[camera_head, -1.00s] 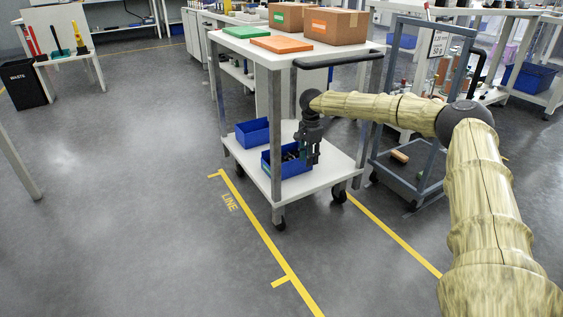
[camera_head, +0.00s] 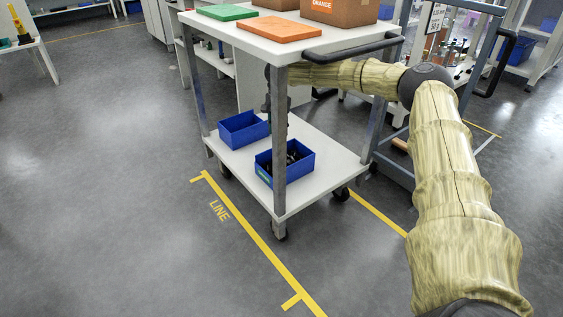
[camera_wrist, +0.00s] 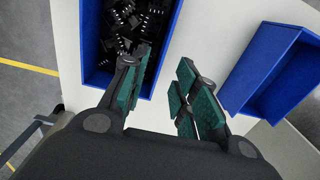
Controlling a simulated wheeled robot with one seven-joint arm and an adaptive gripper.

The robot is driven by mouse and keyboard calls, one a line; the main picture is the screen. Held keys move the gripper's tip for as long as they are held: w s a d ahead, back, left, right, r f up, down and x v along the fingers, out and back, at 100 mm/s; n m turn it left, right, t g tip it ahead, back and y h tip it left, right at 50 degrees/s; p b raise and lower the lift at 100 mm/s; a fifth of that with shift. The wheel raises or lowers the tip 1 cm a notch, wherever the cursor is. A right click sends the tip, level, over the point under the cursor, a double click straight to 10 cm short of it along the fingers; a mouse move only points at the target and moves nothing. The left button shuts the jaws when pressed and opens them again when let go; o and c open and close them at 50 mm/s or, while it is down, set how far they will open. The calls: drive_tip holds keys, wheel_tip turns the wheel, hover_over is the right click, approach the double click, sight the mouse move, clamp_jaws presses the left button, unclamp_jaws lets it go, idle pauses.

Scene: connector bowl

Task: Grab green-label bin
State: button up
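The green-label bin (camera_head: 305,167) is a blue open box on the lower shelf of the white cart. A small green label shows at its left front, and black connectors lie inside. In the wrist view the bin of connectors (camera_wrist: 98,75) is at upper left. My gripper (camera_head: 279,108) is above and behind it in the head view, partly hidden by a cart post. In the wrist view my gripper (camera_wrist: 166,66) is open and empty. Its left finger overlaps the bin's right wall, and its right finger is over bare shelf. Contact cannot be told.
A second, empty blue bin (camera_head: 243,130) stands behind to the left; it is at right in the wrist view (camera_wrist: 270,70). The cart's post (camera_head: 279,150) and top shelf (camera_head: 240,38) frame the space around my arm. Floor left of the cart is clear.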

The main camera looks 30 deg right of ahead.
wheel_tip(320, 180, down, 6)
drive_tip(key=b, duration=0.2)
drive_tip(key=shift+w+a+r+b, duration=0.1)
drive_tip(key=shift+w+a+b, duration=0.05)
drive_tip(key=shift+b, duration=0.25)
wheel_tip(320, 180, down, 5)
drive_tip(key=b, duration=0.4)
drive_tip(key=shift+w+a, duration=0.1)
clamp_jaws()
drive_tip(key=shift+r, duration=0.1)
